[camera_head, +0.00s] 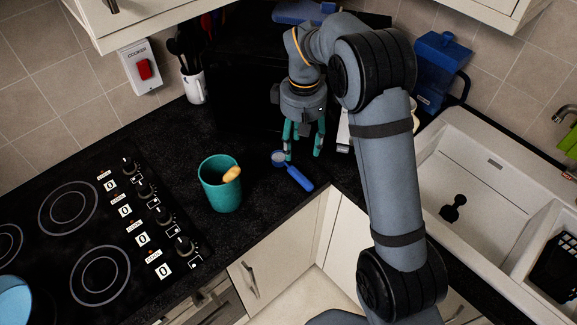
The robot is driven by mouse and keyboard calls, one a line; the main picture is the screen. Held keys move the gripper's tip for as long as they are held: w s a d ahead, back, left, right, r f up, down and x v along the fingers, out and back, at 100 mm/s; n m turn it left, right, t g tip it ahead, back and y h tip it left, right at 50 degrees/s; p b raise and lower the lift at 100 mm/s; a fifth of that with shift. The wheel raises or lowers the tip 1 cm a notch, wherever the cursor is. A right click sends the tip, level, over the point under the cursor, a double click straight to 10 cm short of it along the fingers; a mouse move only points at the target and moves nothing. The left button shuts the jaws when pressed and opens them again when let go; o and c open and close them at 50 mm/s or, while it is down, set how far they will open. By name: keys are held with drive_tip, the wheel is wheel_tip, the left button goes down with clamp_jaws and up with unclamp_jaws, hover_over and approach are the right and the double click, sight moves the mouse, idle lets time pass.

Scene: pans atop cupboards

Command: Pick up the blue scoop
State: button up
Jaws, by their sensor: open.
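The blue scoop (296,176) lies on the black worktop near its front corner edge. Its blue handle points to the lower right, and its greyish bowl end (279,157) points to the upper left. My gripper (303,153) points down with its green fingers apart and empty. It is just above or beside the scoop, close to the bowl end in the picture. I cannot tell the exact height of the fingertips over the worktop, or whether they touch the scoop.
A teal cup (219,190) with a wooden-looking utensil stands left of the scoop. A utensil mug (195,88) is at the back left. The hob (85,235) is left, the white sink (470,190) right, and a blue jug (437,70) behind. Wall cupboards overhang above.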

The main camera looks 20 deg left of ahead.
hover_over(300, 171)
drive_tip(key=f, duration=0.5)
drive_tip(key=shift+w+f+p, duration=0.1)
drive_tip(key=shift+w+p, duration=0.15)
drive_tip(key=shift+p, duration=0.15)
drive_tip(key=f, duration=0.1)
drive_tip(key=f+p, duration=0.1)
drive_tip(key=f, duration=0.1)
drive_tip(key=f+p, duration=0.1)
drive_tip(key=shift+s+f, duration=0.4)
drive_tip(key=shift+w+f, duration=0.1)
drive_tip(key=shift+f, duration=0.15)
drive_tip(key=c, duration=0.3)
clamp_jaws()
